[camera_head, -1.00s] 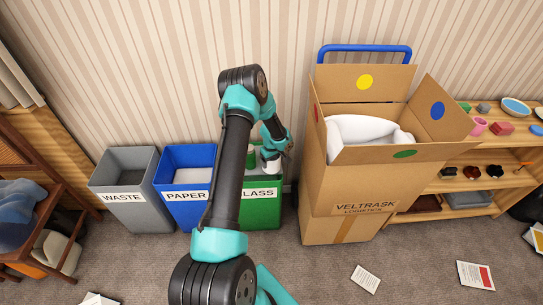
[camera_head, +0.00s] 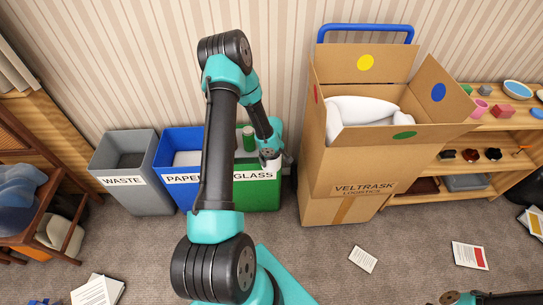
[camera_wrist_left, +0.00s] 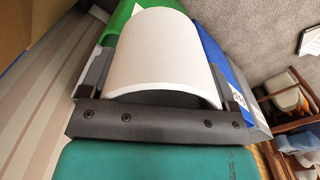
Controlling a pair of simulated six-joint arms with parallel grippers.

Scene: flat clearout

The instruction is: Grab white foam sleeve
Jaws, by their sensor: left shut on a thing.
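My left gripper (camera_head: 269,156) is over the right part of the green GLASS bin (camera_head: 240,198). In the left wrist view its two fingers stand on either side of a white, smooth, curved sleeve (camera_wrist_left: 165,55), shut on it. In the head view only a small white part of this sleeve (camera_head: 273,166) shows under the gripper. A large white padded shape (camera_head: 362,109) lies inside the open cardboard box; I cannot tell what it is. My right gripper (camera_head: 452,297) is just inside the bottom right edge, too small to read.
A grey WASTE bin (camera_head: 137,201) and a blue PAPER bin (camera_head: 178,196) stand left of the green bin. The tall cardboard box (camera_head: 350,170) stands to its right, flaps raised. A wooden shelf (camera_head: 480,140) is further right. Papers (camera_head: 362,259) lie on the carpet.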

